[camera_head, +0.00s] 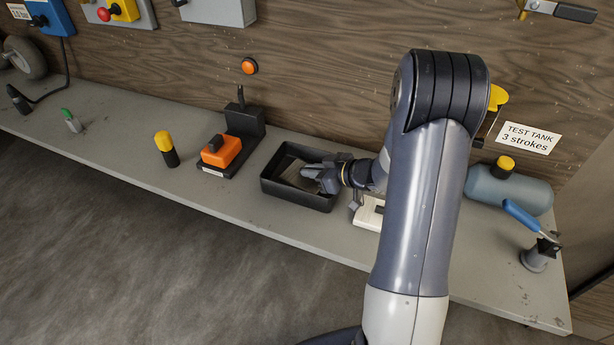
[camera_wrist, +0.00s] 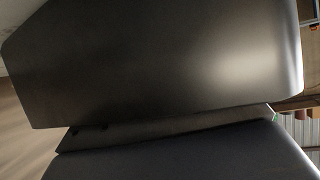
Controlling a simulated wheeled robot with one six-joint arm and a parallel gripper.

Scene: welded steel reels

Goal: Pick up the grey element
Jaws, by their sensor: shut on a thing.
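My gripper (camera_head: 318,178) reaches from the right into a black open tray (camera_head: 323,203) on the bench. It is shut on the grey element (camera_head: 291,174), which shows as a dull grey-brown flat patch within the tray, partly hidden by my fingers. I cannot tell whether it touches the tray floor. In the wrist view, large dark grey surfaces fill most of the picture, with a thin grey strip between them. They are too close to show the grip clearly.
Left of the tray stand an orange-and-black device (camera_head: 221,151) and a yellow-capped black cylinder (camera_head: 166,149). A pale block (camera_head: 369,213) is close to its right, partly behind my arm. A blue-grey tank (camera_head: 508,190) and blue-handled lever (camera_head: 525,219) are farther right. The bench front edge is near.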

